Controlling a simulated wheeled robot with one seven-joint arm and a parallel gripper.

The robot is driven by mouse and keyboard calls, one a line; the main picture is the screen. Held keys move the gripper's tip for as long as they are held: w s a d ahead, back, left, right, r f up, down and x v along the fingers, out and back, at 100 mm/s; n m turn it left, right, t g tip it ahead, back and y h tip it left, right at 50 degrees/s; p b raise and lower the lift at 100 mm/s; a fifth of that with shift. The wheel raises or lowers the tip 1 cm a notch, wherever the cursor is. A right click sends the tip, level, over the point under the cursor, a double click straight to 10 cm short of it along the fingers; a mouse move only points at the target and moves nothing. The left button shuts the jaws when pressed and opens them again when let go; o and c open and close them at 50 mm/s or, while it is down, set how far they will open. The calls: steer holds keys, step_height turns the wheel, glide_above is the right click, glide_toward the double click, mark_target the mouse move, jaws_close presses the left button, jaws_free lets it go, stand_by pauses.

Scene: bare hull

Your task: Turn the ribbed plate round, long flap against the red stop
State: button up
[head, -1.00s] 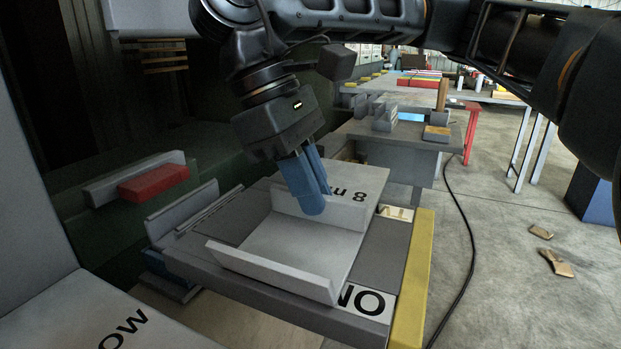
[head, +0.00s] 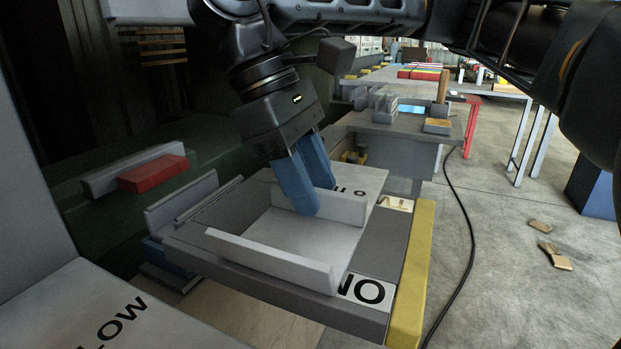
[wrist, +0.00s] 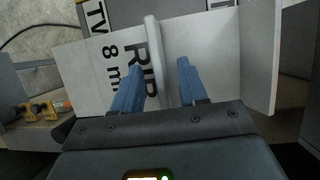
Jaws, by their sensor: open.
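The light grey ribbed plate (head: 302,238) lies on the dark bench, with a long upright flap (head: 270,262) along its near edge and an upright rib (head: 345,208) across its middle. My gripper (head: 316,196) is open, its blue fingers pointing down at the rib. In the wrist view the rib (wrist: 153,40) runs between the open fingers (wrist: 158,72), with a gap on both sides; "RIB" and "8 m" are printed beside it.
A yellow strip (head: 412,275) edges the dark bench (head: 375,240) on the right, by printed labels. A grey upright bracket (head: 183,205) stands at its left. Another bench (head: 395,135) with blocks stands behind. A black cable lies on open floor (head: 500,280) at right.

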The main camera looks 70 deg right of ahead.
mark_target(287, 211)
steer(key=v, duration=0.7)
steer(key=shift+r+p, duration=0.35)
steer(key=shift+p, duration=0.1)
steer(key=shift+w, duration=0.1)
